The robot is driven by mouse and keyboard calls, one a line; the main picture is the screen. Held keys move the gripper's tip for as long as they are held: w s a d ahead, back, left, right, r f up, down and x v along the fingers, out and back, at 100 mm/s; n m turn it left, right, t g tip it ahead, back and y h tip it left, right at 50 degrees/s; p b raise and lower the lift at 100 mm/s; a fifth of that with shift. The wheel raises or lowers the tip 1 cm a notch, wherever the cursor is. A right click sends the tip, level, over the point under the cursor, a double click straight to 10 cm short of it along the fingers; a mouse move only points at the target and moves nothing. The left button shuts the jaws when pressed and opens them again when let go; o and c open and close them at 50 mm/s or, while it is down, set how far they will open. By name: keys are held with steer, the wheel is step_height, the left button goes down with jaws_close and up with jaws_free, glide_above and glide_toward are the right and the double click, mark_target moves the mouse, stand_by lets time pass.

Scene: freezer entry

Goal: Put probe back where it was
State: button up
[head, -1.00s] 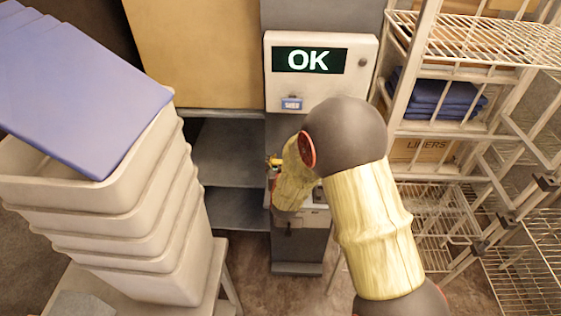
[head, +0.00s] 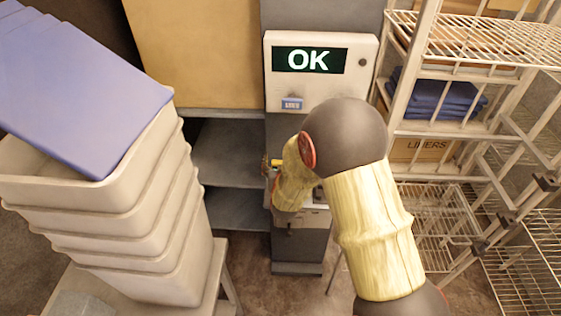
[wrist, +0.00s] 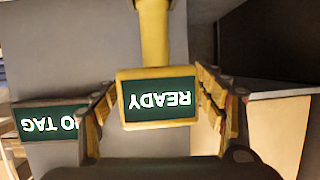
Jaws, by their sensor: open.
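The probe (wrist: 158,98) is yellow with a green-black screen reading READY, upside down in the wrist view. A yellow shaft runs from it toward the top of that view. My gripper (wrist: 160,88) is open, with one finger on each side of the probe's head and narrow gaps visible. In the head view, a small yellow part of the probe (head: 277,162) shows at my gripper (head: 270,170), in front of the grey post. My own wrist and arm hide most of it there. I cannot tell whether the probe rests in a holder.
A white panel reading OK (head: 319,88) tops the grey post. A NO TAG display (wrist: 46,122) shows in the wrist view. Stacked bins (head: 110,225) with blue lids stand left. A wire rack (head: 440,195) stands right. Dark shelves (head: 232,150) lie left of the post.

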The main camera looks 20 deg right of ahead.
steer(key=s+a+r+n+g+y, duration=0.1)
steer(key=s+a+r+g+y, duration=0.15)
steer(key=s+r, duration=0.7)
steer(key=s+a+r+n+g+y, duration=0.1)
steer(key=s+a+r+g+y, duration=0.15)
steer(key=s+r, duration=0.7)
steer(key=s+d+g+h, duration=0.1)
steer(key=s+d, duration=0.1)
steer(key=s, duration=0.9)
steer(key=s+d+r+g+h, duration=0.1)
steer(key=s+d+g, duration=0.1)
steer(key=s, duration=0.9)
steer(key=shift+d+r+n+p, duration=0.15)
steer(key=shift+r+n+p, duration=0.15)
steer(key=shift+p, duration=0.1)
